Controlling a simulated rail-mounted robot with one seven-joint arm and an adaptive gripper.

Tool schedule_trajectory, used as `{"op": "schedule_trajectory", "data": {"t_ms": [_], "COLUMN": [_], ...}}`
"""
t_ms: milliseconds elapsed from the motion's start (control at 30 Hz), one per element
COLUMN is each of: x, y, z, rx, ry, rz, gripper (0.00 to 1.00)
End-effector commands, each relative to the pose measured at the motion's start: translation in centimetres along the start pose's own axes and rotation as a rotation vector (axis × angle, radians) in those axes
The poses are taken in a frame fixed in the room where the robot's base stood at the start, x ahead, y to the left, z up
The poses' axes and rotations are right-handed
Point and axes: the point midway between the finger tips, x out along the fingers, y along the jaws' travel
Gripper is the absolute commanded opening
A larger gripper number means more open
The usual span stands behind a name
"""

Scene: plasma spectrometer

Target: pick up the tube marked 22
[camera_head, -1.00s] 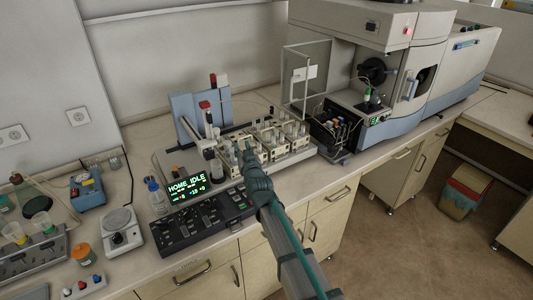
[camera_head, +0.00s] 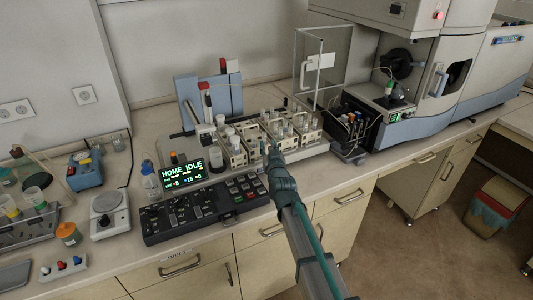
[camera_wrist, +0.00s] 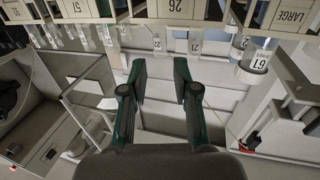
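Tubes with small number labels stand in a row of cream racks (camera_head: 238,158) in the head view. In the wrist view the racks appear upside down along the top. One clear tube (camera_wrist: 195,44) there has a label that looks like 22, though it is small and hard to read. Another labelled tube (camera_wrist: 157,42) is to its left. My gripper (camera_wrist: 162,75) is open, with nothing between its fingers; both tubes appear beyond the fingertips, apart from them. In the head view my gripper (camera_head: 272,152) is at the front of the racks and hides part of them.
A larger capped vial (camera_wrist: 254,66) is to the right in the wrist view. A control panel with a green display (camera_head: 190,176) is left of my arm. A clear screen (camera_head: 320,65) and the spectrometer (camera_head: 430,75) stand to the right.

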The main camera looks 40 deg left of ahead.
Motion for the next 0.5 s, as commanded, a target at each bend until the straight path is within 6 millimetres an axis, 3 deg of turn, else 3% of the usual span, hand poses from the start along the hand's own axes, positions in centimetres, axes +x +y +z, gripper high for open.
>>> {"op": "schedule_trajectory", "data": {"t_ms": [33, 133, 500], "x": [0.0, 0.0, 2.6], "y": [0.0, 0.0, 0.0], "z": [1.1, 1.8, 1.8], "rx": [0.000, 0.000, 0.001], "ry": [0.000, 0.000, 0.000], "rz": [0.000, 0.000, 0.000], "gripper": [0.30, 0.30, 0.30]}}
